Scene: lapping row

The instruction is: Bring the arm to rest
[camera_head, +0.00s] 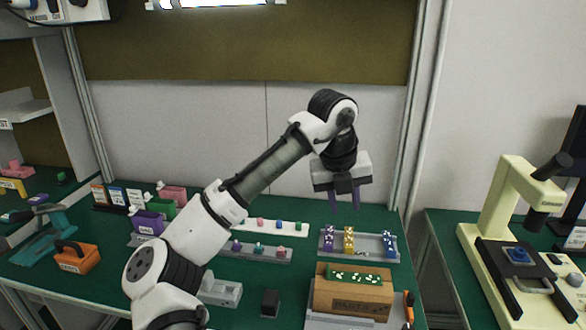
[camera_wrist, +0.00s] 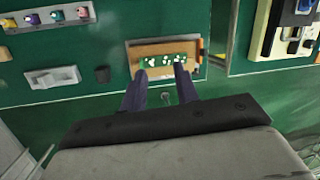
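My arm rises from the bottom left over the green bench (camera_head: 240,296) and bends down at its wrist. My gripper (camera_head: 344,206) hangs with its fingers pointing down, above the bench's right half. The two dark purple fingers stand apart with nothing seen between them. In the wrist view my gripper (camera_wrist: 160,82) also looks open, with its fingertips in line with the cardboard box (camera_wrist: 191,48). That box (camera_head: 352,300) holds a green board with white dots and stands below my gripper, apart from it.
A grey tray (camera_head: 376,257) with purple, yellow and blue parts lies behind the box. Strips with small coloured pegs (camera_head: 256,252), an orange case (camera_head: 77,258) and coloured bins (camera_head: 150,222) are to the left. A cream microscope (camera_head: 504,200) stands on a separate bench at right. Air around my gripper is clear.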

